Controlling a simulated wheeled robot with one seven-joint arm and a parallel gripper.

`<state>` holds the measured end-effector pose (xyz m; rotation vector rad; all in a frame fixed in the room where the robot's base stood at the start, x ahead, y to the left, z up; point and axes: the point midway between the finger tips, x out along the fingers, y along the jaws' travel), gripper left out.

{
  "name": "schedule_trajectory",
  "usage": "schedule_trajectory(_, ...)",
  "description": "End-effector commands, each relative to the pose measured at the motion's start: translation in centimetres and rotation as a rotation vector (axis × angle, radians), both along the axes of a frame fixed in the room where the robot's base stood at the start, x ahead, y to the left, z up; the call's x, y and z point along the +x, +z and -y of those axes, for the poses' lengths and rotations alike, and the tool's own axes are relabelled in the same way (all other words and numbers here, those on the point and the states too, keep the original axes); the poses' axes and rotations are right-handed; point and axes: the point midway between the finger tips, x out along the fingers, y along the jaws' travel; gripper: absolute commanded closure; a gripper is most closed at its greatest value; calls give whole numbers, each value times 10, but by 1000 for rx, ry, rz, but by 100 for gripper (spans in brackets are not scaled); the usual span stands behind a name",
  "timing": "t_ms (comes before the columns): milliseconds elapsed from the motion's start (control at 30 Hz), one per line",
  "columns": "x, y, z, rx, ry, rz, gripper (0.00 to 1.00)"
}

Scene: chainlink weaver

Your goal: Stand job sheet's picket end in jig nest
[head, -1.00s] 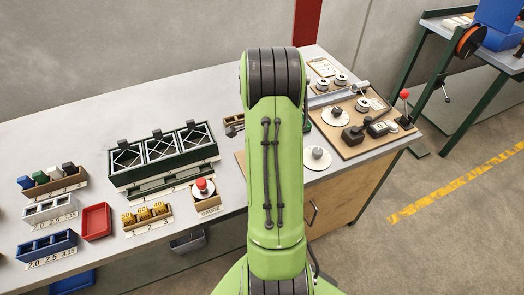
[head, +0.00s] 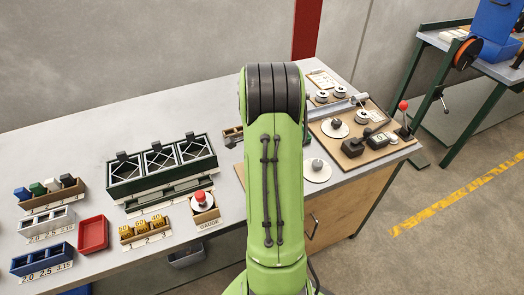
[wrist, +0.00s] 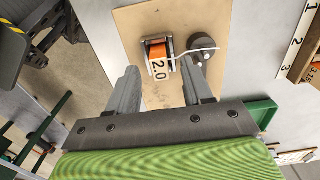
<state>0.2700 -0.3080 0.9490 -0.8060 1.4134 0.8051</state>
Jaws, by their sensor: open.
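My gripper (wrist: 160,72) is open in the wrist view, its two grey fingers apart above a tan board (wrist: 138,30). An orange piece labelled 2.0 (wrist: 159,62) sits in a small metal holder on the board, ahead of the gap between the fingers. A dark round knob (wrist: 196,50) with a pale bent wire stands beside it. My arm hides the gripper and these pieces in the head view. I cannot tell which pieces are the picket end and the jig nest.
A block rack (head: 50,198), a red tray (head: 93,234), a yellow-piece rack (head: 145,235), a green three-bay frame (head: 163,168) and a red-topped gauge (head: 202,205) stand left of my arm. A board with knobs and a lever (head: 350,145) lies right. Bare bench (head: 75,150) lies behind the racks.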

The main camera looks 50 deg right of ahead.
Motion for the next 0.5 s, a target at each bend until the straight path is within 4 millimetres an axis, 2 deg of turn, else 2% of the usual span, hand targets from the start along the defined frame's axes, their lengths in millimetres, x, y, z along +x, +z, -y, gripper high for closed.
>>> schedule_trajectory(33,1,15,1,-5,0,4,50)
schedule_trajectory(300,0,94,1,-6,-1,4,50)
schedule_trajectory(500,0,134,1,-4,-1,2,50)
